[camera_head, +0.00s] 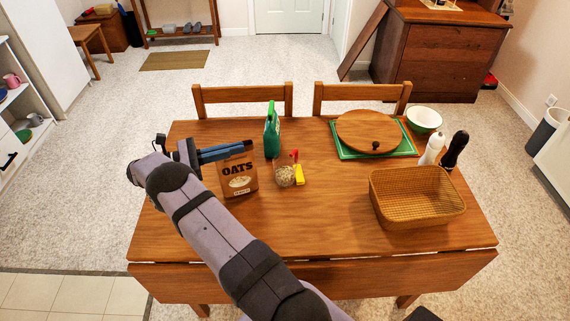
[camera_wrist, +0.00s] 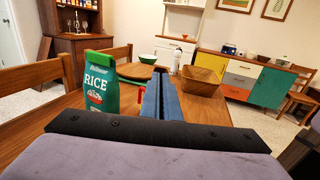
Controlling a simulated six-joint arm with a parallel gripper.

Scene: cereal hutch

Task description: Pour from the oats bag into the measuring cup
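The brown oats bag (camera_head: 239,178), with a dark OATS label, is upright at the left of the table; I cannot tell whether its base touches the wood. My gripper (camera_head: 235,150) reaches in from the left, with its blue fingers lying along the bag's top edge. The fingers look closed on that top edge. In the wrist view the fingers (camera_wrist: 163,98) run close together, and the oats bag is hidden. The clear measuring cup (camera_head: 285,177) stands just right of the bag, apart from it, and holds pale flakes. A red part shows at its rim.
A green rice bag (camera_head: 271,133) stands behind the cup. A yellow object (camera_head: 299,175) is beside the cup. A round wooden lid (camera_head: 366,130), a bowl (camera_head: 424,119), two mills (camera_head: 433,149) and a wicker basket (camera_head: 418,214) are to the right. The front middle tabletop is clear.

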